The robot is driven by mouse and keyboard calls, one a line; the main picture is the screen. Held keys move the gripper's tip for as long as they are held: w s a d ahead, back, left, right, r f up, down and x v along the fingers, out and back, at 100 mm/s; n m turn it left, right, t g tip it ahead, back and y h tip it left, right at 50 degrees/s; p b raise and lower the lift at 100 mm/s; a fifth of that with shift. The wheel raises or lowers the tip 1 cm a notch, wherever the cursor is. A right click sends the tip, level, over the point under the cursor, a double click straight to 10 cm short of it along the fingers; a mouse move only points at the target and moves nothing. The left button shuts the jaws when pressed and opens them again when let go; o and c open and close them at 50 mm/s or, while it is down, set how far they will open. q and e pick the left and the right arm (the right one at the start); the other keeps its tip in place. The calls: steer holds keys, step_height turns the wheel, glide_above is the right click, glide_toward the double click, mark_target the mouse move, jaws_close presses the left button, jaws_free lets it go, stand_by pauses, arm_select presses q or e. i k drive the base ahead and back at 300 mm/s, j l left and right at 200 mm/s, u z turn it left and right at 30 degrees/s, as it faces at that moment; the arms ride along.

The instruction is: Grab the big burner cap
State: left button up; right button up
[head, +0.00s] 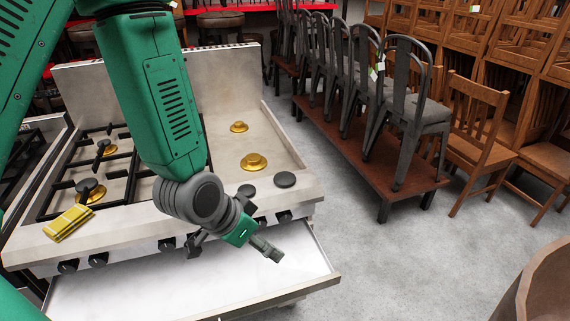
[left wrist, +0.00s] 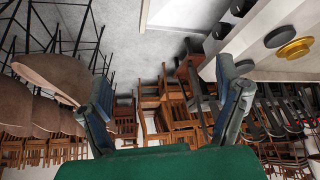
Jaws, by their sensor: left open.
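Two dark, round burner caps lie on the front right of the stove top. The bigger-looking cap (head: 285,180) is on the right, near the edge. Two dark discs, one upper (left wrist: 278,37) and one lower (left wrist: 244,66), show at the upper right of the left wrist view; I cannot tell surely which is bigger. My left gripper (head: 234,252) is open and empty, in front of the stove's knobs and over the drawer. Its spread fingers (left wrist: 160,95) show in the wrist view. My right gripper is not seen.
Brass burners (head: 253,162) sit bare on the stove's right side. Black grates and a yellow packet (head: 68,224) are on its left. An open white drawer (head: 170,295) juts out in front. Metal chairs (head: 405,110) stand on a low brown platform at right. Grey floor lies between.

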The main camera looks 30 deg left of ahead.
mark_target(283, 179)
steer(key=i+j, duration=0.7)
